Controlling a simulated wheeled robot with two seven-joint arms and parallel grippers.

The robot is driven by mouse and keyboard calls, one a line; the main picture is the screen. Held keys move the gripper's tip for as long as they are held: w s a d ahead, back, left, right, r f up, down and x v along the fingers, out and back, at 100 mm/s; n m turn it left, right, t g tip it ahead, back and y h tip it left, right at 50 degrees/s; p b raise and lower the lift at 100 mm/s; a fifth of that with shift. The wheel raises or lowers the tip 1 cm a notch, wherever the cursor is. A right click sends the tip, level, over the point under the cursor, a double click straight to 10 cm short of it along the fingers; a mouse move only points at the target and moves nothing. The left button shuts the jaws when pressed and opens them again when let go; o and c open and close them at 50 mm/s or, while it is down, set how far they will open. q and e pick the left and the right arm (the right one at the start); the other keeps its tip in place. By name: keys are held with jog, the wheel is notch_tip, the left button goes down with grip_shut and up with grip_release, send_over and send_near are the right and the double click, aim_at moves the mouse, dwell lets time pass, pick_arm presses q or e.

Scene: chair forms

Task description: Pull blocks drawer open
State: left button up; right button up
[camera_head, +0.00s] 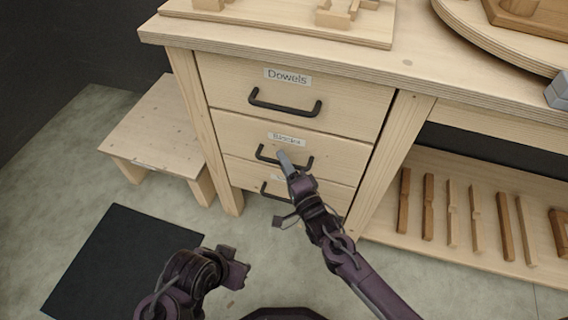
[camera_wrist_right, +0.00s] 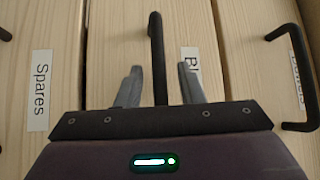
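The blocks drawer (camera_head: 235,132) is the middle of three stacked drawers in the wooden bench, and its front looks flush with its neighbours. Its black bar handle (camera_head: 266,158) also shows in the right wrist view (camera_wrist_right: 155,35), beside its partly hidden label (camera_wrist_right: 190,58). My right gripper (camera_head: 284,158) is at this handle. In the right wrist view its two grey fingers (camera_wrist_right: 160,78) stand apart, one on each side of the bar, with gaps visible. My left gripper (camera_head: 236,270) is low, away from the drawers, above the floor; its fingers are unclear.
The Dowels drawer (camera_head: 340,105) is above and the Spares drawer (camera_wrist_right: 60,60) below, each with a black handle. A low wooden stool (camera_head: 150,125) stands left of the bench. A shelf (camera_head: 410,232) with several wooden sticks is at right. A black mat (camera_head: 120,260) lies on the floor.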

jog(key=shift+w, duration=0.1)
grip_shut()
dwell(0.4)
